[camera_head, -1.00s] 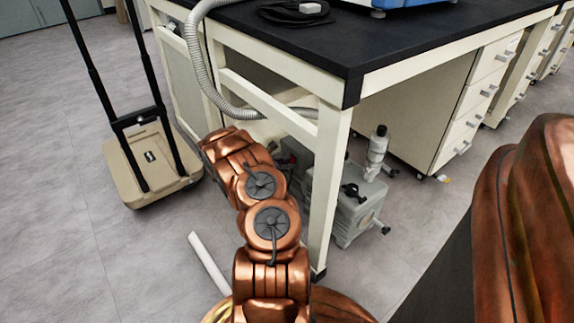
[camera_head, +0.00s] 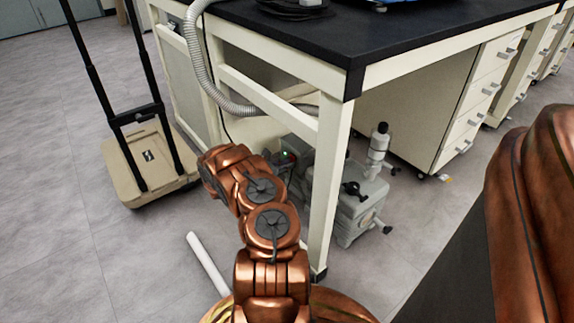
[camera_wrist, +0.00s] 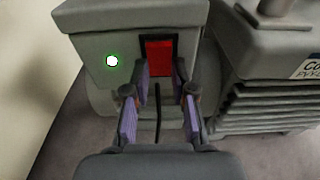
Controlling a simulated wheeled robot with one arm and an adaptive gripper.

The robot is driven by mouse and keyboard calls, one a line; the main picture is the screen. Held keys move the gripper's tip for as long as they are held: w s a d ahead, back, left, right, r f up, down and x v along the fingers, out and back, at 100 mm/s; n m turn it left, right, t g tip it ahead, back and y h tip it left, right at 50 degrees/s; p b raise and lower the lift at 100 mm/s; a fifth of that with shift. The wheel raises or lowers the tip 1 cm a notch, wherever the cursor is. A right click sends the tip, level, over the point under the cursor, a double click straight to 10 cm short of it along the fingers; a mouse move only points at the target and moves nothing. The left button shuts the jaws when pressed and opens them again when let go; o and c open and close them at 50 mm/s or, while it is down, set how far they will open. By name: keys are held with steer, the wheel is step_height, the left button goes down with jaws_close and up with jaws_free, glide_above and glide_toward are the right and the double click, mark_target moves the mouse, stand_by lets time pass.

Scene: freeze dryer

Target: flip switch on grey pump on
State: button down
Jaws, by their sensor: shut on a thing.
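The grey pump (camera_head: 350,205) stands on the floor under the bench, partly hidden by a bench leg. In the wrist view, its grey end box (camera_wrist: 90,30) carries a red switch (camera_wrist: 159,56) in a black frame and a green light (camera_wrist: 112,61), which glows. The green light also shows small in the head view (camera_head: 285,154). My gripper (camera_wrist: 163,78) is at the switch, its fingertips at the lower left and lower right of the red part, closed on it. My arm hides the gripper in the head view.
The cream bench leg (camera_head: 328,185) and a grey hose (camera_head: 198,70) are close to my arm. A beige cart (camera_head: 135,185) stands at the left. A white rod (camera_head: 208,262) lies on the floor. The ribbed pump body (camera_wrist: 265,95) is right of the gripper.

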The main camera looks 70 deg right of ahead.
steer(key=shift+w+d+r, duration=0.1)
steer(key=shift+w, duration=0.05)
steer(key=c, duration=1)
jaws_free()
steer(key=shift+o, duration=0.2)
steer(key=v, duration=1.2)
